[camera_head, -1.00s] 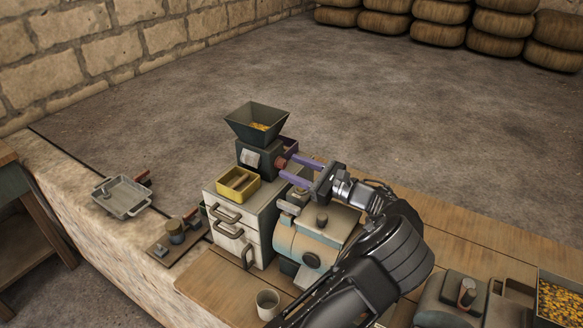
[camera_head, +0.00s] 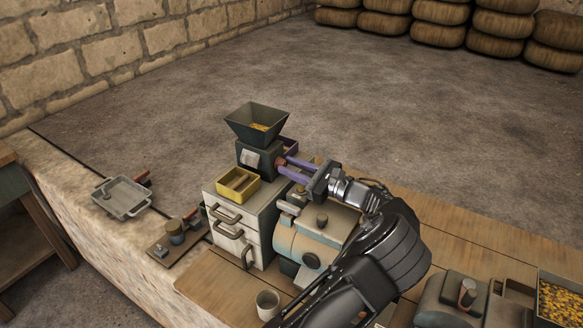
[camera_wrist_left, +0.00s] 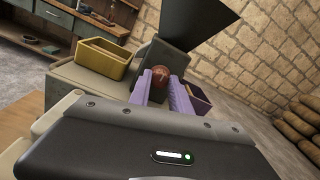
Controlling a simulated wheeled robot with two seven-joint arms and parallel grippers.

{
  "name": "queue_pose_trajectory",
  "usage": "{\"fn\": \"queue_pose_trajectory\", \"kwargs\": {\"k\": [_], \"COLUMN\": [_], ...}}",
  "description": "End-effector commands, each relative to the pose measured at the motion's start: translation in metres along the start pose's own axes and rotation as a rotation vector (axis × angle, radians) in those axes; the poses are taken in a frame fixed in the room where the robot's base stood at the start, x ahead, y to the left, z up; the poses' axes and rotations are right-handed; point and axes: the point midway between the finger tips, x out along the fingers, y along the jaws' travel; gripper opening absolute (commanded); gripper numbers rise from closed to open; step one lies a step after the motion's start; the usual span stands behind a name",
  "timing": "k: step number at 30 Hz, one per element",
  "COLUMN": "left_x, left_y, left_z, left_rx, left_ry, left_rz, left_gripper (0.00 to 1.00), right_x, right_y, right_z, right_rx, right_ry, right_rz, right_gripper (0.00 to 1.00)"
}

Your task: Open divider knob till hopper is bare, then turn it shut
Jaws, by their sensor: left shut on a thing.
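The dark green hopper (camera_head: 243,117) stands on top of the divider body (camera_head: 259,158), and some yellow grain (camera_head: 259,127) shows at its bottom. It also shows from below in the left wrist view (camera_wrist_left: 205,22). The reddish-brown divider knob (camera_wrist_left: 160,76) is on the side of the body. My left gripper (camera_head: 284,165) reaches in from the right, its two purple fingers shut on the knob from both sides. In the head view the fingers mostly hide the knob. My right gripper is not in view.
A yellow two-part tray (camera_head: 254,187) sits in front of the divider, and a purple tray (camera_wrist_left: 195,98) is behind it. A white drawer cabinet (camera_head: 232,205) stands below, with a blue machine (camera_head: 305,243) beside it. A cup (camera_head: 268,304) and a grain tray (camera_head: 560,298) are nearer.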

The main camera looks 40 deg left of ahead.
Motion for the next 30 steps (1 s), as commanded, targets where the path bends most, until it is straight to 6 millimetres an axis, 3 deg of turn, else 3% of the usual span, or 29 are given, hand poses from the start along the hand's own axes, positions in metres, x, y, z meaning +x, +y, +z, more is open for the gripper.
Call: {"fn": "queue_pose_trajectory", "kwargs": {"k": [17,30], "left_x": [0.000,0.000], "left_y": [0.000,-0.001], "left_z": [0.001,0.001], "left_rx": [0.050,0.337], "left_ry": [0.003,0.012], "left_rz": [0.000,0.002], "left_gripper": [0.00,0.00], "right_x": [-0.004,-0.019], "right_y": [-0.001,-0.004], "right_z": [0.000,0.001], "right_rx": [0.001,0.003], "right_ry": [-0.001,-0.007], "right_rz": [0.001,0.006], "right_gripper": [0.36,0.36]}}
